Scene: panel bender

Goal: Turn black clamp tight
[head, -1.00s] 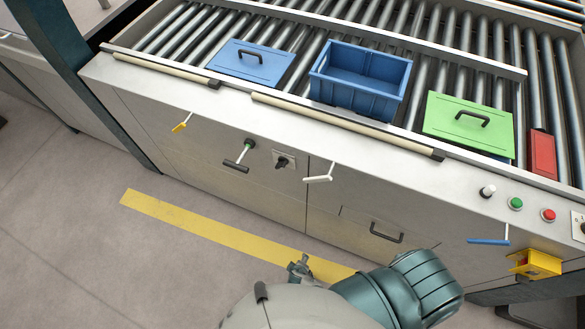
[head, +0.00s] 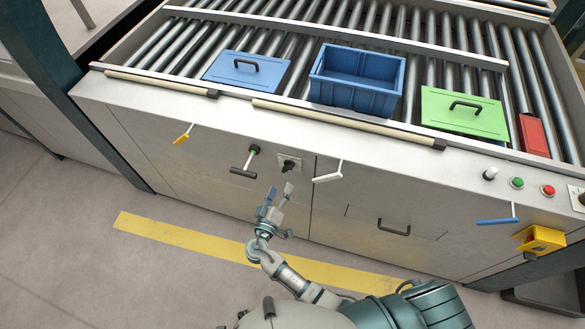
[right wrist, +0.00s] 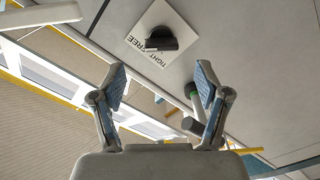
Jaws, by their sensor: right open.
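The black clamp (head: 289,165) is a small black turn handle on a pale square plate on the machine's front panel. In the right wrist view the clamp (right wrist: 161,41) shows close up, with the words TIGHT and FREE printed along one edge of its plate. My right gripper (head: 279,191) is open and empty, just below the clamp in the head view. In the right wrist view its two fingers (right wrist: 161,85) are spread apart, and the clamp lies beyond their tips, between them in line and not touched. My left gripper is not in view.
A black T-handle with a green hub (head: 246,167) sits left of the clamp. A white handle (head: 328,176) juts out at its right, and a yellow handle (head: 183,136) farther left. Blue bin (head: 355,82) and lids rest on rollers above. Floor in front is clear.

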